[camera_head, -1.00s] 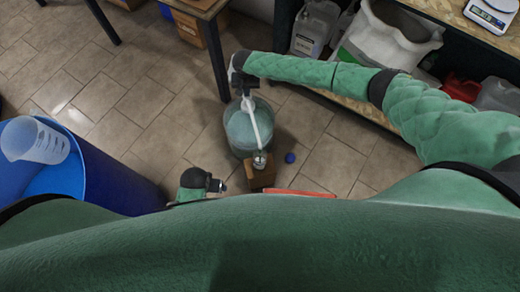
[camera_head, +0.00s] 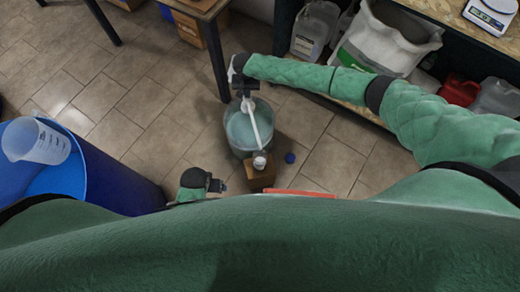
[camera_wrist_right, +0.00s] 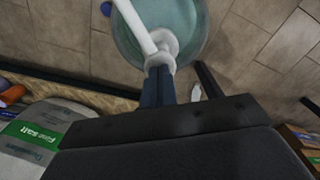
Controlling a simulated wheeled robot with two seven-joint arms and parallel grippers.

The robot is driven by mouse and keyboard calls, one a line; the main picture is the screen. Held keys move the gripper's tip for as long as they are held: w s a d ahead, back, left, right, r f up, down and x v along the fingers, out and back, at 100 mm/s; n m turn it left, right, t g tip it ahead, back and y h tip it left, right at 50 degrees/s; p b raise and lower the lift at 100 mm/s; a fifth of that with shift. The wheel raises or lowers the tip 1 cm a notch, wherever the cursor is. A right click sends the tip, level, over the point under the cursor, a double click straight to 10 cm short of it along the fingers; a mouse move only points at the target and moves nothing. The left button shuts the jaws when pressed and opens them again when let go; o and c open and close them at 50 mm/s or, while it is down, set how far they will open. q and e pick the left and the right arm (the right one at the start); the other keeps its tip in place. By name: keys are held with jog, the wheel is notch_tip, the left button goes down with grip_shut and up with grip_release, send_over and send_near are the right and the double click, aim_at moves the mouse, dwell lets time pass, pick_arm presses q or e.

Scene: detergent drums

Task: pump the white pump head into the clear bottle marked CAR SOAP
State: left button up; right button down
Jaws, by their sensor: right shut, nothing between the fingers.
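The white pump head (camera_head: 247,106) stands on the translucent drum (camera_head: 238,138) of pale teal liquid, its long spout slanting toward the clear bottle (camera_head: 260,161). The bottle stands on a small brown box; its top looks white, and any marking is unreadable. My right gripper (camera_head: 244,92) is shut and empty, right at the pump head. In the right wrist view its fingertips (camera_wrist_right: 158,74) meet at the pump's white collar (camera_wrist_right: 163,45); contact is hard to confirm. My left gripper (camera_head: 221,186) is low, left of the bottle; its jaws are too small to read.
The brown box (camera_head: 259,178) supports the bottle, with a blue cap (camera_head: 290,158) on the floor to its right. A blue barrel (camera_head: 118,180) with a measuring jug (camera_head: 40,142) is at left. A table leg (camera_head: 217,60) stands behind the drum; shelves are at right.

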jog(key=shift+r+p, duration=1.55)
jog(key=shift+r, duration=0.4)
jog(key=shift+f, duration=0.1)
jog(key=shift+f+b, duration=1.45)
jog(key=shift+f, duration=1.3)
jog(key=shift+r+p, duration=2.65)
jog(key=shift+r, duration=0.2)
jog(key=shift+f, duration=0.15)
